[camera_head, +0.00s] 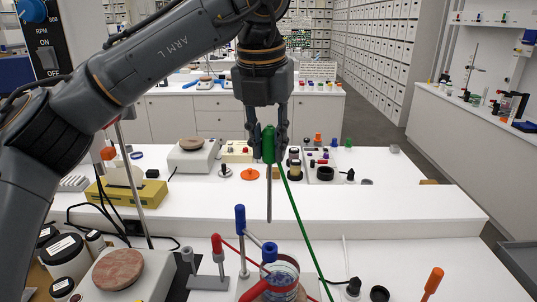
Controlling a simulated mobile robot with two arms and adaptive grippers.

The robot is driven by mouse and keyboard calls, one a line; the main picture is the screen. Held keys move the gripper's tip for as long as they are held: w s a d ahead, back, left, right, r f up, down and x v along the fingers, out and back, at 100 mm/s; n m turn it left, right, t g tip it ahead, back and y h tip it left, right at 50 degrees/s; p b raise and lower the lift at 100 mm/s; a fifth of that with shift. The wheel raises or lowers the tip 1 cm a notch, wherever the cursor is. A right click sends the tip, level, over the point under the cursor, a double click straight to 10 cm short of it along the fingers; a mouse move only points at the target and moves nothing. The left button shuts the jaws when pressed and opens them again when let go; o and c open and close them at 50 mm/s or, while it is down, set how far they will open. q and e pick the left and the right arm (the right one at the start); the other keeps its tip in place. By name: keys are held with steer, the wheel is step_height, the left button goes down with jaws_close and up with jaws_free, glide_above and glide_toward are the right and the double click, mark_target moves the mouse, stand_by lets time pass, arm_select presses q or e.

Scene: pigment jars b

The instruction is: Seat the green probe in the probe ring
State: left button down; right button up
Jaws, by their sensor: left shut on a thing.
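My left gripper (268,150) points straight down in the upper middle and is shut on the green probe (268,140). The probe hangs upright, its thin grey shaft (269,200) pointing down. Its green cable (298,218) runs down to the right. The probe's tip is free in the air, above and apart from a glass beaker (284,275) at the bottom middle. Blue-ended rods (240,222) and a red-topped piece (217,244) stand by the beaker. I cannot tell for sure which part is the probe ring. My right gripper is out of view.
A hotplate with a round brown top (118,270) and several dark jars (65,255) stand at lower left. A yellow box (128,192) is on the raised shelf (380,205) behind. An orange-handled tool (433,281) stands at lower right.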

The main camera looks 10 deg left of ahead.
mark_target(269, 163)
arm_select(q)
steer(key=b+x, duration=0.1)
steer(key=x, duration=0.1)
steer(key=b+x, duration=0.1)
steer(key=shift+s+f+b, duration=0.15)
steer(key=shift+f+b, duration=0.2)
steer(key=shift+f, duration=0.1)
steer(key=shift+f+b, duration=0.6)
steer(key=shift+f, duration=0.5)
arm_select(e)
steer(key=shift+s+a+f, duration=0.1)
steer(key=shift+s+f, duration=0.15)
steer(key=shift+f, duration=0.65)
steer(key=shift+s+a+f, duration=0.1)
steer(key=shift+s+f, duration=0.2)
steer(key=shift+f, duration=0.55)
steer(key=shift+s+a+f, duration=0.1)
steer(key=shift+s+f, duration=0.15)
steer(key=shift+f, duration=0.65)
arm_select(q)
steer(key=shift+b, duration=0.3)
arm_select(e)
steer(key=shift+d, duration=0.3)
arm_select(q)
steer(key=shift+s, duration=0.1)
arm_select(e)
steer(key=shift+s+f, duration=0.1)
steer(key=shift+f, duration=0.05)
